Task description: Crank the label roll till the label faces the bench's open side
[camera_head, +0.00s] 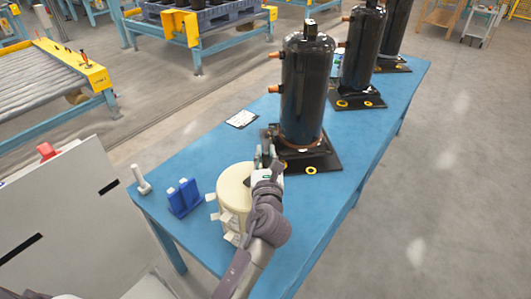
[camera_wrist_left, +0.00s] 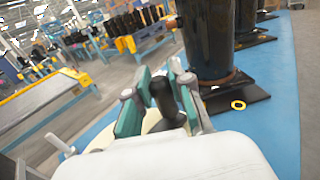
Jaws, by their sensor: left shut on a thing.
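The cream label roll (camera_head: 231,191) stands on the blue bench near its near end, with white tabs on its side. My left gripper (camera_head: 266,157) is over the right part of its top, and my wrist hides part of the roll. In the left wrist view, my left gripper (camera_wrist_left: 160,82) has its two green-grey fingers around a dark upright crank handle (camera_wrist_left: 164,104). A cream strip of the roll (camera_wrist_left: 150,122) shows beneath. I cannot tell which way the label faces. My right gripper is not in view.
A black compressor (camera_head: 306,90) on a dark base stands just behind the roll, with more behind it. A blue holder (camera_head: 183,198) and a white upright piece (camera_head: 141,180) stand left of the roll. A white card (camera_head: 242,118) lies at the left edge. Open floor lies right.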

